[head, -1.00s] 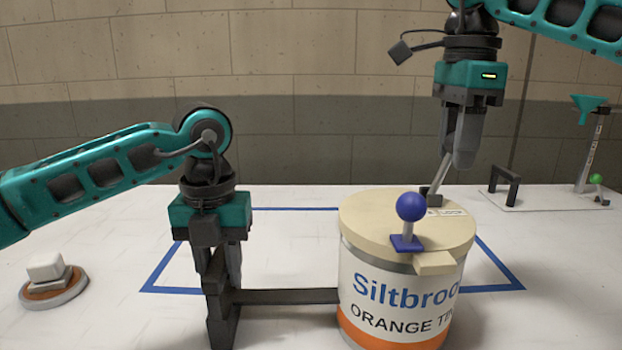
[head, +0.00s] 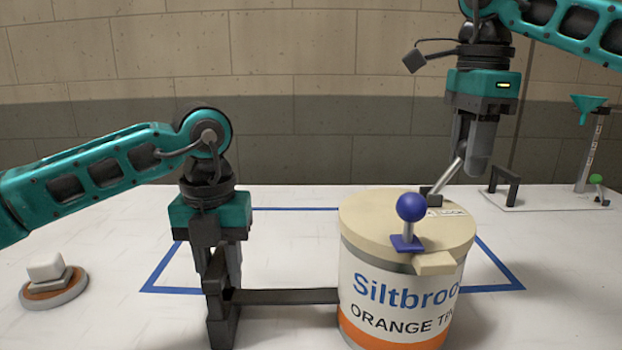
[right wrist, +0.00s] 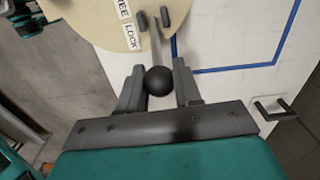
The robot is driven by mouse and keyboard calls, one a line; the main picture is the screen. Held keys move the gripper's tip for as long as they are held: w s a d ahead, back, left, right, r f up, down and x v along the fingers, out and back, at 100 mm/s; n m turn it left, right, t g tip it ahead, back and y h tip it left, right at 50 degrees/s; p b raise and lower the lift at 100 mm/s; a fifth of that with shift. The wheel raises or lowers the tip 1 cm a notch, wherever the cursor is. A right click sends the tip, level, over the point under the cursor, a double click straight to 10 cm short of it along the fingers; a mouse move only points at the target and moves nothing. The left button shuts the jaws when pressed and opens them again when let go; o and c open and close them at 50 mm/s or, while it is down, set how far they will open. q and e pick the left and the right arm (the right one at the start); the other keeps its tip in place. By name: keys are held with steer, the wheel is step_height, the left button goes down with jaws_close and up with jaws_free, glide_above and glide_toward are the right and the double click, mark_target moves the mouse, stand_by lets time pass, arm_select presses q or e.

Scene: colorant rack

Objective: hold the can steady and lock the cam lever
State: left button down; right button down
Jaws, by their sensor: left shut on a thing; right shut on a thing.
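The can (head: 400,295), labelled "Siltbrook ORANGE TIN…", stands upright with a cream lid (head: 370,215). A blue ball knob (head: 411,207) stands on the lid's near side. My left gripper (head: 222,280) is shut on the upright end of a dark handle bar (head: 285,296) that reaches the can's left side. The cam lever (head: 449,180) rises from the lid's back edge, tilted to the right. My right gripper (head: 472,165) is shut on its end. In the right wrist view, the lever's black ball (right wrist: 158,80) sits between the fingers, and the rod lies beside the LOCK label (right wrist: 132,37).
A blue outline (head: 160,270) marks the white table around the can. A round coaster with white blocks (head: 50,280) is at the left. A dark arch handle (head: 505,185) and a stand with a teal funnel (head: 588,105) are at the back right.

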arm_select(q)
steer(key=shift+a+f, duration=0.1)
steer(key=shift+a, duration=0.2)
arm_select(e)
steer(key=c, duration=1.1)
jaws_free()
steer(key=shift+d+f, duration=0.1)
steer(key=shift+d, duration=0.25)
arm_select(q)
steer(key=shift+d, duration=0.15)
arm_select(e)
steer(key=o, duration=0.4)
steer(key=shift+a, duration=0.25)
arm_select(q)
steer(key=shift+d, duration=0.1)
arm_select(e)
steer(key=shift+r, duration=3.85)
arm_select(q)
steer(key=c, duration=0.7)
jaws_free()
steer(key=shift+r, duration=0.25)
